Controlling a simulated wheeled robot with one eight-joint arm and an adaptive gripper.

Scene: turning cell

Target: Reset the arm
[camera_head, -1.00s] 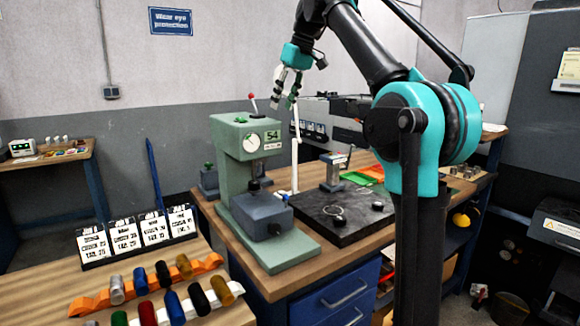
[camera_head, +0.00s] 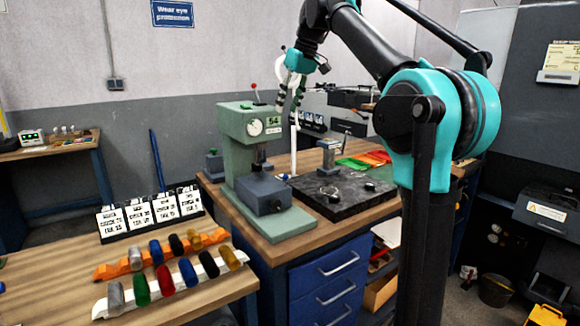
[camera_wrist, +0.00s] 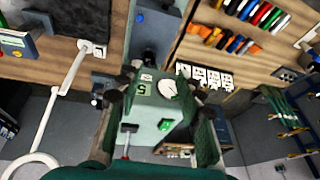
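My arm is raised, bent over at the top, with my gripper (camera_head: 289,112) hanging downward above and in front of the green press (camera_head: 236,145). In the wrist view, my gripper's two fingers (camera_wrist: 155,78) are spread apart. The press's head, with its dial and number plate (camera_wrist: 157,88), shows between and beyond them. Nothing is held between the fingers.
The press and a black plate (camera_head: 335,206) stand on the blue-drawer bench. At the lower left, a wooden table (camera_head: 60,270) bears racks of coloured cylinders (camera_head: 190,272) and white label cards (camera_head: 139,216). A grey machine (camera_head: 550,120) stands at the right.

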